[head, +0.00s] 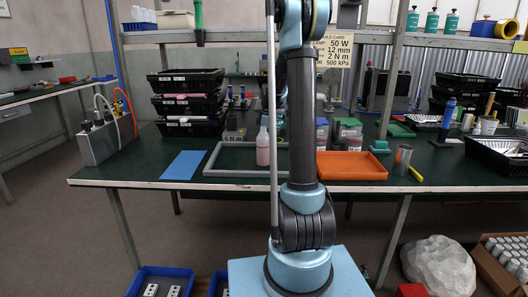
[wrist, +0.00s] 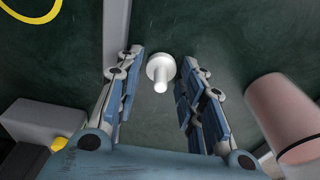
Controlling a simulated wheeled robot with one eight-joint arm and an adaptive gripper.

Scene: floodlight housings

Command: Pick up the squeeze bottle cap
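The squeeze bottle cap (wrist: 160,72) is white, with a round flange and a narrow spout. In the wrist view it is on the dark green surface, between and slightly beyond the fingertips. My gripper (wrist: 158,60) is open, with one blue-padded finger on each side of the cap and a gap to both. A pinkish squeeze bottle (wrist: 280,108) is at the right, beside the right finger; what looks like the same bottle (head: 263,149) stands upright in the head view. I cannot make out the cap or my gripper in the head view, where my arm blocks part of the table.
A grey frame (head: 212,158) lies around the bottle area. A blue mat (head: 184,165) lies left and an orange tray (head: 351,167) right. A metal cylinder (head: 402,159) stands beside the tray. Stacked black crates (head: 187,103) stand at the back left. The table's front left is clear.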

